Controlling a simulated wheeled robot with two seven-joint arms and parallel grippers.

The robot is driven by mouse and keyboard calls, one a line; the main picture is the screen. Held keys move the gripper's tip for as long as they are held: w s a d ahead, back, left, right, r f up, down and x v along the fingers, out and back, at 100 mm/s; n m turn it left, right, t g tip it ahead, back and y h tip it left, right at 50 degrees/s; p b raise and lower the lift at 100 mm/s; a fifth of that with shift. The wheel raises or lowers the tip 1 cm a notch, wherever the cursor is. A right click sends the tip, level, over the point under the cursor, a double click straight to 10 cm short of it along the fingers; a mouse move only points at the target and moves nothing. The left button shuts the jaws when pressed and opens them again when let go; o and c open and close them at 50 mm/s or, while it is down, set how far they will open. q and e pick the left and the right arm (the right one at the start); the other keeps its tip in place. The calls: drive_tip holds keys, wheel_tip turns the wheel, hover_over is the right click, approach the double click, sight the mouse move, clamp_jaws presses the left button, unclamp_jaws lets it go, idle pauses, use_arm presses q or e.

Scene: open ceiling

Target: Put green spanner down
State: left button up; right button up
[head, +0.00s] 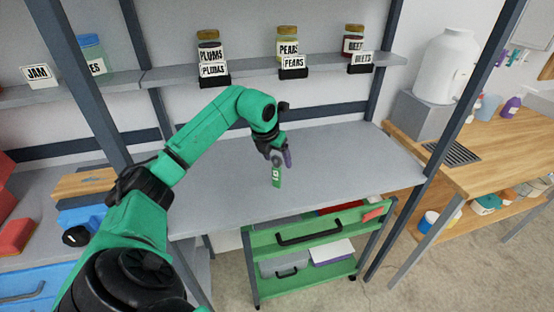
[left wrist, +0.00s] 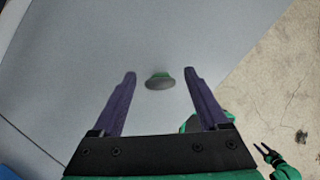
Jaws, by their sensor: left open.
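The green spanner (head: 277,178), with a pale mark on its green part, is upright below the fingers of my left gripper (head: 281,157), above or at the grey worktop (head: 345,158). I cannot tell whether it touches the top. The two purple fingers of my left gripper (left wrist: 159,76) stand wide apart there, with a gap on both sides of the spanner.
A shelf (head: 250,72) with labelled jars of plums (head: 209,38), pears (head: 288,36) and beets (head: 354,36) runs behind the worktop. A green drawer cart (head: 345,243) stands under its front edge. Upright posts flank the worktop, and its surface around the spanner is clear.

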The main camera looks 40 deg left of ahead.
use_arm(q)
drive_tip(key=v, duration=1.1)
drive_tip(key=shift+r+b, duration=0.15)
drive_tip(key=shift+b, duration=0.3)
drive_tip(key=shift+s, duration=0.1)
